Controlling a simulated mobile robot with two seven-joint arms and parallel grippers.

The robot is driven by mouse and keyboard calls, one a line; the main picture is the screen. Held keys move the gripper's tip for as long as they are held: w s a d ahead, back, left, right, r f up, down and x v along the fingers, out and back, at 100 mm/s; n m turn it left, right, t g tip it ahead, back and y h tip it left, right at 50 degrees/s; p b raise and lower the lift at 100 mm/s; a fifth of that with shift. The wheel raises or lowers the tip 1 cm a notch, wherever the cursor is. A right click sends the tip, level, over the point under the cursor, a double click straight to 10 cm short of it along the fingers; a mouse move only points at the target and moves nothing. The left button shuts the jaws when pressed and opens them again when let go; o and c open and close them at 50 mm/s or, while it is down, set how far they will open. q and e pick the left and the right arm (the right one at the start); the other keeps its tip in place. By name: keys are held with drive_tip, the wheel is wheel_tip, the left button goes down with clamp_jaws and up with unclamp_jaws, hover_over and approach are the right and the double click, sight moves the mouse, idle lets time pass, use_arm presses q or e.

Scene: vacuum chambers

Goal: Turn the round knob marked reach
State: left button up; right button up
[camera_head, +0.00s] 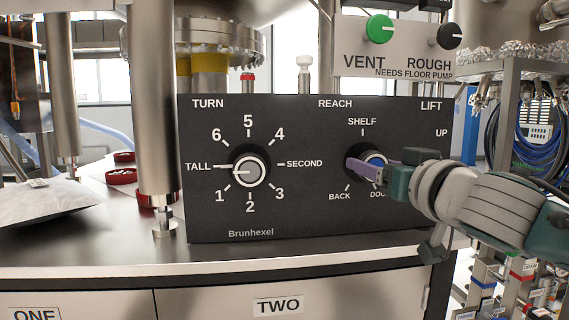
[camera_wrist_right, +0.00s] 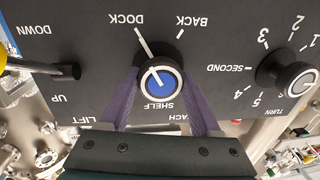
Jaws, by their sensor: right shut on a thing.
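The round reach knob (camera_head: 375,161) is on the black panel (camera_head: 300,220), partly hidden by my right gripper (camera_head: 366,168). In the right wrist view the knob (camera_wrist_right: 158,83) has a blue face with a white ring and black rim. Its white pointer line lines up with the mark at DOCK. My right gripper (camera_wrist_right: 159,80) has its purple fingers on either side of the knob and is shut on it. SHELF, BACK and DOCK labels surround the knob. My left gripper is not in view.
The turn knob (camera_head: 249,170) is left of the reach knob, its pointer toward TALL. A lift lever (camera_wrist_right: 45,70) shows near UP and DOWN in the wrist view. Green vent (camera_head: 379,28) and black rough (camera_head: 449,36) knobs sit above. A steel column (camera_head: 152,100) stands left.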

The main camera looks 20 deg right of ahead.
drive_tip(key=c, duration=0.5)
